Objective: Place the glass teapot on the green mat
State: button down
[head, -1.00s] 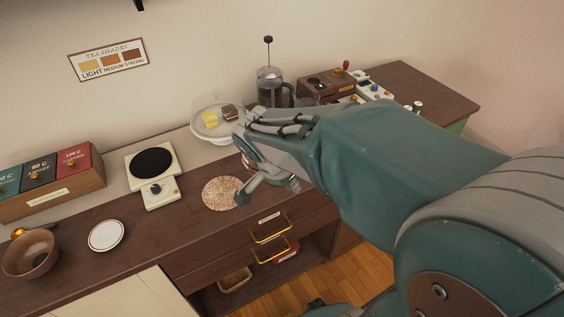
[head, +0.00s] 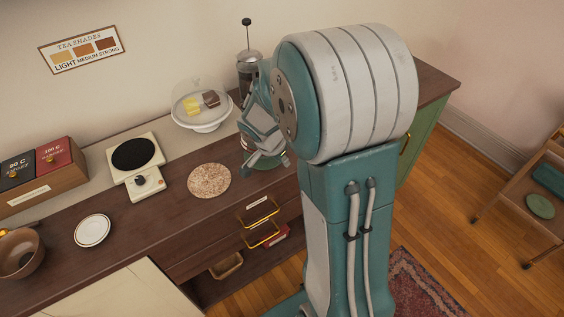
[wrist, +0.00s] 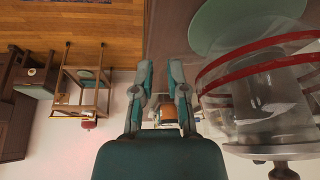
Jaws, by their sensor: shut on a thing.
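The glass teapot (wrist: 270,95), clear with red bands, fills the right of the wrist view, close beside my fingers. In the head view only a bit of it with a red band (head: 245,144) shows behind my gripper (head: 265,152). The round green mat (wrist: 245,22) lies on the dark counter, partly overlapped by the teapot in the wrist view; its edge also shows in the head view (head: 268,163). Whether the teapot rests on it I cannot tell. My gripper (wrist: 160,68) is shut on the teapot; the exact contact is unclear.
On the counter, a cork mat (head: 209,181) lies left of my gripper, with a domed cake stand (head: 201,118) and French press (head: 247,70) behind. A hot plate (head: 135,155) and white saucer (head: 92,230) are further left. A cart (head: 510,215) with a green disc (head: 540,206) stands right.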

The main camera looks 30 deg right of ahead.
jog(key=shift+f, duration=0.7)
jog(key=shift+f, duration=0.1)
jog(key=c, duration=0.7)
grip_release()
jog(key=shift+o, duration=0.2)
jog(key=v, duration=1.2)
jog(key=s+a+r+n+t+y, duration=0.2)
jog(key=s+a+r+n, duration=0.2)
jog(key=s+n, duration=0.3)
jog(key=s+a+r+n+t+y, duration=0.2)
jog(key=s+a+r+n, duration=0.2)
jog(key=s+a+n, duration=0.2)
jog(key=s+n, duration=0.2)
jog(key=s, duration=0.1)
